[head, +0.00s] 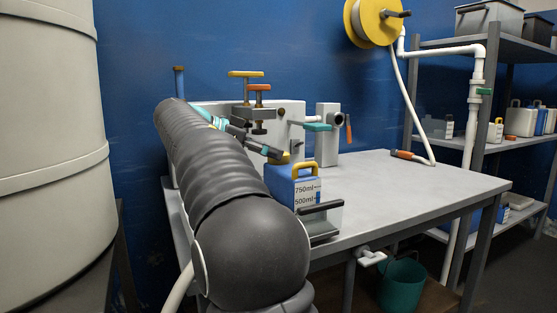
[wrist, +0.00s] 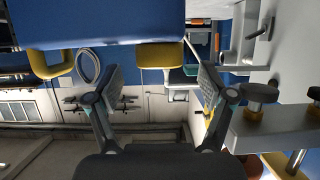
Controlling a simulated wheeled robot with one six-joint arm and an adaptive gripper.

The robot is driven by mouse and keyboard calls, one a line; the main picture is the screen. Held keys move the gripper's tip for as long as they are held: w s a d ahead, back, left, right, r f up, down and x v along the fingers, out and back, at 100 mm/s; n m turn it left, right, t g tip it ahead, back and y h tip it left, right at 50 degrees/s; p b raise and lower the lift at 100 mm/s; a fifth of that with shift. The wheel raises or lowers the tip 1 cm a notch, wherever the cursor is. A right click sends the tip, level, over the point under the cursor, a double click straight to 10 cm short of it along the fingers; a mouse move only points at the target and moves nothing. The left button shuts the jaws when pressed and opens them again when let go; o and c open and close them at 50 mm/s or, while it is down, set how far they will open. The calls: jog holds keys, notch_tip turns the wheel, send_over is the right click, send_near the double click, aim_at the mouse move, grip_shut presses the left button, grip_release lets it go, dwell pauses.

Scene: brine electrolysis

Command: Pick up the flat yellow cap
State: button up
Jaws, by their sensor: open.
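The flat yellow cap (wrist: 160,55) sits on a blue jug (wrist: 110,20) in the wrist view, at the middle, beyond and between my fingertips. In the head view the cap (head: 281,158) shows at the end of my gripper, beside the jug's yellow handle (head: 305,168). The jug (head: 292,187) stands upright on the table and bears volume marks. My gripper (wrist: 157,82) is open, one finger on each side of the cap in the picture, with nothing held. I cannot tell whether a fingertip touches the cap. My arm hides part of the bench in the head view.
Clamps with a yellow handle (head: 246,74) and grey blocks stand behind my gripper.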

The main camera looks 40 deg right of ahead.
jog(key=shift+x, duration=1.1)
jog(key=c, duration=1)
